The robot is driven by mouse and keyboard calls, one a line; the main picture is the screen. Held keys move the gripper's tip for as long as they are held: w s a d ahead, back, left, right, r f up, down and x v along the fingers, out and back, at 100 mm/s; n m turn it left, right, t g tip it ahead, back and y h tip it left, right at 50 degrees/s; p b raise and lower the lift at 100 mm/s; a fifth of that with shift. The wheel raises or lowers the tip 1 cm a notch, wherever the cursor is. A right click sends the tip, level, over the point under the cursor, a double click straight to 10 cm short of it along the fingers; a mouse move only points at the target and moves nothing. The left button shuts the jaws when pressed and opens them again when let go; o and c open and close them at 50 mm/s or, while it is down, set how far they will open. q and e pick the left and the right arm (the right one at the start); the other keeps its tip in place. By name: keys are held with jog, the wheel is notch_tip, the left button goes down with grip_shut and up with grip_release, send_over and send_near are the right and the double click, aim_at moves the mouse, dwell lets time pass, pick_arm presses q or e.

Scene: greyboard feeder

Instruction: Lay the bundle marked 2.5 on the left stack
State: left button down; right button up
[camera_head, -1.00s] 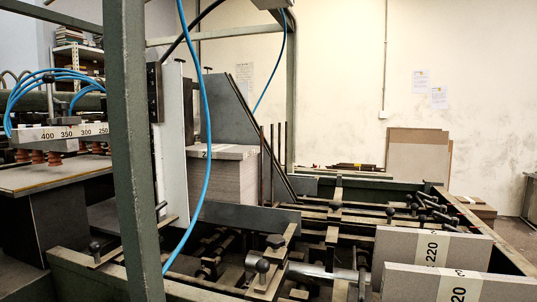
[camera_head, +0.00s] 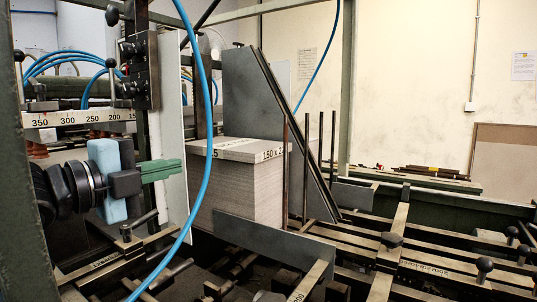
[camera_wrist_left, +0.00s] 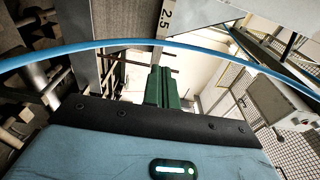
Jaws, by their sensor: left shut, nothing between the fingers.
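A grey board bundle (camera_head: 245,146) with a paper band lies flat on top of a tall grey stack (camera_head: 252,190). Its band reads "150 x 2." at the front right, and ".5" shows at its left end, partly behind the blue hose. My left gripper (camera_head: 178,170) is shut and empty, to the left of the bundle and apart from it, with its green fingers pointing right. In the left wrist view the green fingers (camera_wrist_left: 162,88) are together, and a band marked 2.5 (camera_wrist_left: 165,20) shows beyond them. My right gripper is in neither view.
A blue hose (camera_head: 207,100) hangs between the gripper and the stack. A slanted dark plate (camera_head: 255,90) and upright rods (camera_head: 306,165) stand behind and right of the stack. A low grey plate (camera_head: 270,245) runs along its front. Rails with knobs (camera_head: 392,240) lie to the right.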

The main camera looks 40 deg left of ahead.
pick_arm(q)
jog(key=shift+w+d+r, duration=0.2)
jog(key=shift+w+d, duration=0.1)
jog(key=shift+w, duration=0.05)
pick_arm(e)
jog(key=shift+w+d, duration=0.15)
pick_arm(q)
jog(key=p, duration=0.4)
send_near(232, 153)
jog(key=w, duration=0.4)
jog(key=shift+w+r, duration=0.1)
jog(key=shift+w, duration=1.15)
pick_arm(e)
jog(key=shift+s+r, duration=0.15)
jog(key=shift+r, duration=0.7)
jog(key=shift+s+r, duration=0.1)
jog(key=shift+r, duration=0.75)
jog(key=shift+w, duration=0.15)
